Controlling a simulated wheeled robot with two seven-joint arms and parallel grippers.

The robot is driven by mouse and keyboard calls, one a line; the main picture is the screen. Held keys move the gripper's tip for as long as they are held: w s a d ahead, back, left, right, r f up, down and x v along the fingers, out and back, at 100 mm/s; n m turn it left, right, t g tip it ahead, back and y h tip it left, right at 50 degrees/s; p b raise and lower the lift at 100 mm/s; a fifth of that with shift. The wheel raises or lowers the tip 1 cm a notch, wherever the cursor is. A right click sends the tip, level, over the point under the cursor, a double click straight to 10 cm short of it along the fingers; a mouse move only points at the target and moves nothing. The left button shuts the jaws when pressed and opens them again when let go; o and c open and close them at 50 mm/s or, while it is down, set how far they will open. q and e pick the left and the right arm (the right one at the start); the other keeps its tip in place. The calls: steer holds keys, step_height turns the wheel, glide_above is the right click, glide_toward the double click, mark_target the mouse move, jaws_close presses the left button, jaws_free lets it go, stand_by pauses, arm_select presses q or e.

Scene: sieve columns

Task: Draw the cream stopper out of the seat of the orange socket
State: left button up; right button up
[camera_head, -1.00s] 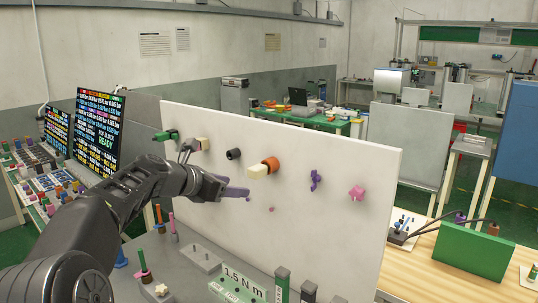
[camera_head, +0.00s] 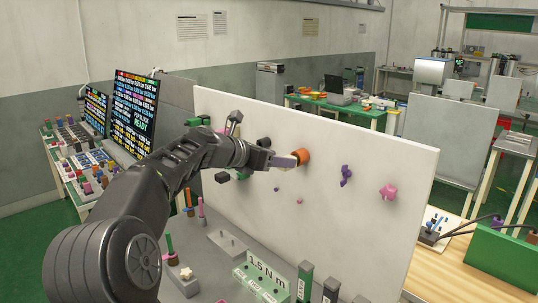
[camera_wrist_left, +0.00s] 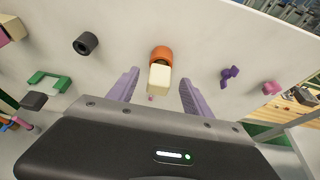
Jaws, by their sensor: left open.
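The orange socket (camera_wrist_left: 161,52) sticks out of an upright white panel (camera_head: 350,215). The cream stopper (camera_wrist_left: 159,77) is seated in it, its block-shaped end pointing out toward my wrist. My left gripper (camera_wrist_left: 159,79) is open, its two purple fingers on either side of the stopper, with visible gaps on both sides in the wrist view. In the head view the orange socket (camera_head: 302,156) shows just beyond my left gripper (camera_head: 287,160), and the stopper is mostly hidden by the fingers. My right gripper is not in view.
The panel also bears a black ring (camera_wrist_left: 86,43), a green bracket (camera_wrist_left: 48,82), a purple knob (camera_head: 346,174) and a pink knob (camera_head: 388,192). A grey bench (camera_head: 215,275) with pegs and a 1.5 N m block lies below. The panel face around the socket is mostly clear.

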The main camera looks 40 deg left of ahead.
arm_select(q)
steer(key=shift+p+x, duration=0.4)
steer(key=shift+x, duration=1.5)
steer(key=shift+c, duration=0.6)
jaws_close()
